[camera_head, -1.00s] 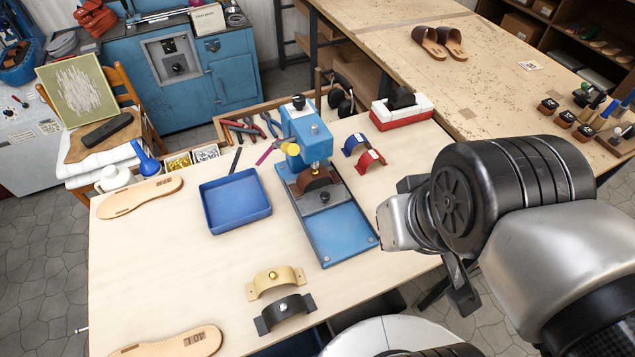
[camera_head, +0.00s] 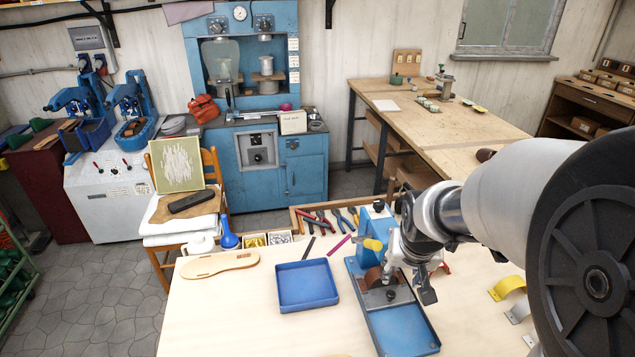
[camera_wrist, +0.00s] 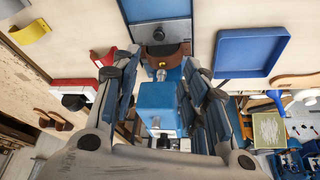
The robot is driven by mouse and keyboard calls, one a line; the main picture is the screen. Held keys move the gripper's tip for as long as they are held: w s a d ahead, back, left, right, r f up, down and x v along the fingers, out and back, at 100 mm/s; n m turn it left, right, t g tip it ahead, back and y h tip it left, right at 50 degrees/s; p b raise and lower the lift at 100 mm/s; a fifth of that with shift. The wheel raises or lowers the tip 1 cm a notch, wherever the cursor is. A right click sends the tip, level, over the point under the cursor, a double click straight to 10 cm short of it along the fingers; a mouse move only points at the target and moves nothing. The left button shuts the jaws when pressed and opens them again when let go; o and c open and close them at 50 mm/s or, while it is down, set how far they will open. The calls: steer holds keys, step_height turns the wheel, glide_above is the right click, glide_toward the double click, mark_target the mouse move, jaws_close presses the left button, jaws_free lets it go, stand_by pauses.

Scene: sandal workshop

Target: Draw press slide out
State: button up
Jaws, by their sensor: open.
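The blue press (camera_head: 402,328) stands on the light workbench; its blue head also shows in the wrist view (camera_wrist: 160,97). Its grey slide plate (camera_head: 377,299) with a small knob lies on the press bed, in front of the press column. A brown curved strap piece (camera_wrist: 172,50) sits at the slide under the press head. My gripper (camera_head: 410,282) is over the press; the wrist view shows its two fingers (camera_wrist: 158,65) spread, one each side of the press head, with nothing held. The arm partly hides the press in the head view.
A blue tray (camera_head: 307,302) lies left of the press. A sandal sole (camera_head: 220,264) is further left, and pliers (camera_head: 345,216) lie behind. A yellow strap piece (camera_head: 508,287) is to the right. The bench between tray and press is narrow but clear.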

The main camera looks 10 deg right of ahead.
mark_target(391, 294)
steer(key=b+x, duration=0.4)
steer(key=x, duration=1.3)
steer(key=shift+w+d+f+b, duration=0.1)
steer(key=shift+d+f+b, duration=0.05)
steer(key=shift+f+b, duration=0.15)
steer(key=shift+r, duration=0.1)
steer(key=shift+c, duration=0.3)
jaws_close()
